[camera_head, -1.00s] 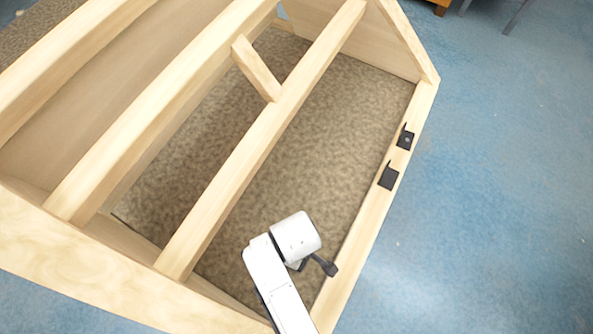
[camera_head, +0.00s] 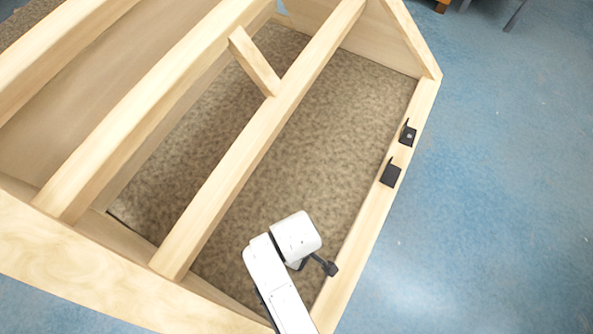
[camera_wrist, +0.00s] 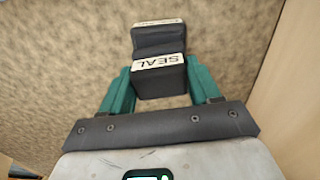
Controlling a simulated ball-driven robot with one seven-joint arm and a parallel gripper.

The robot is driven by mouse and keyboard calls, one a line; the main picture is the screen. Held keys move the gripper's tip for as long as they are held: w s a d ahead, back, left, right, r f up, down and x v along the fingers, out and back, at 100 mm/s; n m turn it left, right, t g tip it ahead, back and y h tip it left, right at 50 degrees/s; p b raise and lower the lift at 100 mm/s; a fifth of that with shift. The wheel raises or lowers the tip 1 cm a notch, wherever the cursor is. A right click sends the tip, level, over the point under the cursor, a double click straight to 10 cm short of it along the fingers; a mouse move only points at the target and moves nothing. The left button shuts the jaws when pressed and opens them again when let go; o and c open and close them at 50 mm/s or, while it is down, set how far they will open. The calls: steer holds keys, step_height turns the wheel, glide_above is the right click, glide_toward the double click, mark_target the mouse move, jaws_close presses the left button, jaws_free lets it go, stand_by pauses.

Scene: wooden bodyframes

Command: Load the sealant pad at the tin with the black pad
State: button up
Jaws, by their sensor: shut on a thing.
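The sealant pad (camera_wrist: 160,42) is a dark stepped block with white labels, one reading "SEAL". My gripper (camera_wrist: 160,85) is shut on it, with teal fingers on both sides. In the head view my gripper (camera_head: 327,266) shows as a small dark end beside the frame's right rail; the pad is not distinct there. Two small black fittings sit on that rail, farther up: one with a light spot (camera_head: 407,137) and a plain-faced one (camera_head: 390,175). I cannot tell from here which is the tin with the black pad.
The wooden bodyframe (camera_head: 210,212) has long beams and a short cross-piece (camera_head: 255,62) around a brown speckled panel (camera_head: 330,130). The right rail (camera_head: 366,226) is clear between my gripper and the fittings. Open blue floor (camera_head: 500,200) lies to the right.

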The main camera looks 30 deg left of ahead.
steer(key=shift+f, duration=0.45)
stand_by(0.4)
steer(key=shift+f, duration=0.1)
stand_by(1.6)
step_height(320, 180, up, 5)
steer(key=p, duration=0.4)
steer(key=shift+r, duration=1.1)
